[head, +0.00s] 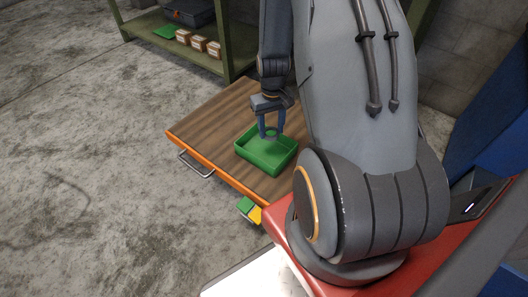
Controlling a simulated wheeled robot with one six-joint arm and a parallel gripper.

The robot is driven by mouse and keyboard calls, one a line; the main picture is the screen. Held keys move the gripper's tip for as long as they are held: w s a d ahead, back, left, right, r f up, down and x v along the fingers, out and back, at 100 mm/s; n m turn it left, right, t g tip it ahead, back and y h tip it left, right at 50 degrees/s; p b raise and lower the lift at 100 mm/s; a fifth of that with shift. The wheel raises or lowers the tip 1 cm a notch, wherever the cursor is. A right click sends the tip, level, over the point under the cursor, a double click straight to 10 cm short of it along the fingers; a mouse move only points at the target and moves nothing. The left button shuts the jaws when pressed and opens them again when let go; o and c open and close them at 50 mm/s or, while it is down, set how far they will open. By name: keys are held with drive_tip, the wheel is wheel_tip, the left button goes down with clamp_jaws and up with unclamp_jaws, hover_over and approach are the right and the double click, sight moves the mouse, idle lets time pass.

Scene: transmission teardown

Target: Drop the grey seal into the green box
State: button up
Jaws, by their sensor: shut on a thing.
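The green box (265,164) is an open, shallow tray on the wooden top of a low bench. My gripper (270,137) points down over the box, with its blue-grey fingers above the box's interior. It is shut on a small grey thing at its fingertips, which I take to be the grey seal (271,139). The seal is tiny here, and its outline is hard to make out. I cannot tell how high it is above the box floor. My arm hides the right part of the bench.
The bench (205,127) has an orange edge and a metal handle (196,165). Green and yellow items (249,210) sit at its near corner. A green shelf (185,45) with small boxes stands behind. The bench top left of the box is clear.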

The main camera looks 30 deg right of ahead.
sight(271, 132)
drive_tip(key=shift+f+b, duration=1.55)
drive_tip(key=shift+f, duration=0.2)
drive_tip(key=o, duration=1.1)
drive_tip(key=shift+o, duration=0.2)
drive_tip(key=shift+r, duration=0.2)
wheel_tip(271, 132, up, 8)
drive_tip(key=p, duration=0.4)
drive_tip(key=shift+f, duration=0.25)
